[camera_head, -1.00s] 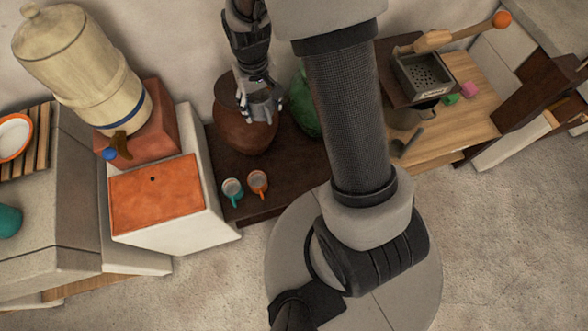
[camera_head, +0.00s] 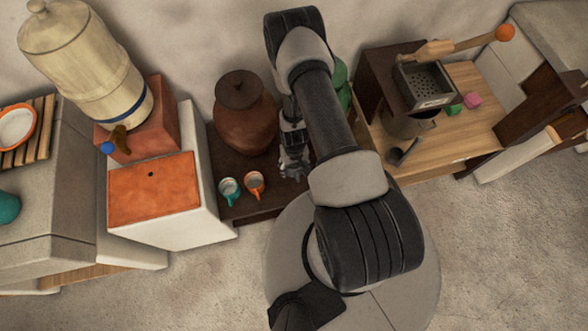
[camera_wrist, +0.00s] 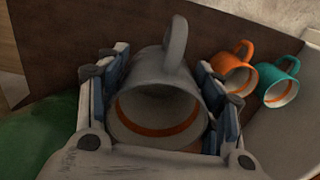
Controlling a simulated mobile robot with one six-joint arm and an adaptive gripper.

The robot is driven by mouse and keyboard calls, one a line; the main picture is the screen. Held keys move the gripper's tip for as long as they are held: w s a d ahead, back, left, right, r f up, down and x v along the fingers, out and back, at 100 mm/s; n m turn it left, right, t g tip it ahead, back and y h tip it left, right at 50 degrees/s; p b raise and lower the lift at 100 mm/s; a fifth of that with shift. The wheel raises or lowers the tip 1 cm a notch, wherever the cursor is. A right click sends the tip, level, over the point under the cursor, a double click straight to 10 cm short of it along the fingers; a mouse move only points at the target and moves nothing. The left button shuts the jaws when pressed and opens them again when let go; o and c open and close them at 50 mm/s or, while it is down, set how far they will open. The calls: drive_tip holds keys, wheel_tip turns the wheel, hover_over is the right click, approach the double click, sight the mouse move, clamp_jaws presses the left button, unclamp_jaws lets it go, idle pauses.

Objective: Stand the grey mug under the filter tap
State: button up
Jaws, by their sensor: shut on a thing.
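The grey mug (camera_wrist: 160,95), with an orange band inside, sits between the fingers of my gripper (camera_wrist: 155,100) in the wrist view. Its mouth faces the camera and its handle points to the top of the picture. In the head view my gripper (camera_head: 292,165) is low over the dark bench, right of the brown jar; the mug is hard to make out there. The filter's tap (camera_head: 120,138) has a blue end (camera_head: 107,148) and sits low on the cream water filter (camera_head: 90,75), at the left, far from my gripper. An orange-topped block (camera_head: 152,190) stands below and in front of it.
A teal mug (camera_head: 229,189) and an orange mug (camera_head: 254,183) stand on the dark bench (camera_head: 225,150), left of my gripper. The brown lidded jar (camera_head: 245,115) stands behind them. A green jar (camera_head: 340,85) is partly behind my arm.

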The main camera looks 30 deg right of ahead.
wheel_tip(320, 180, down, 15)
drive_tip(key=b, duration=0.4)
drive_tip(key=shift+r+b, duration=0.1)
drive_tip(key=shift+b, duration=0.25)
drive_tip(key=shift+f, duration=0.2)
drive_tip(key=o, duration=1.1)
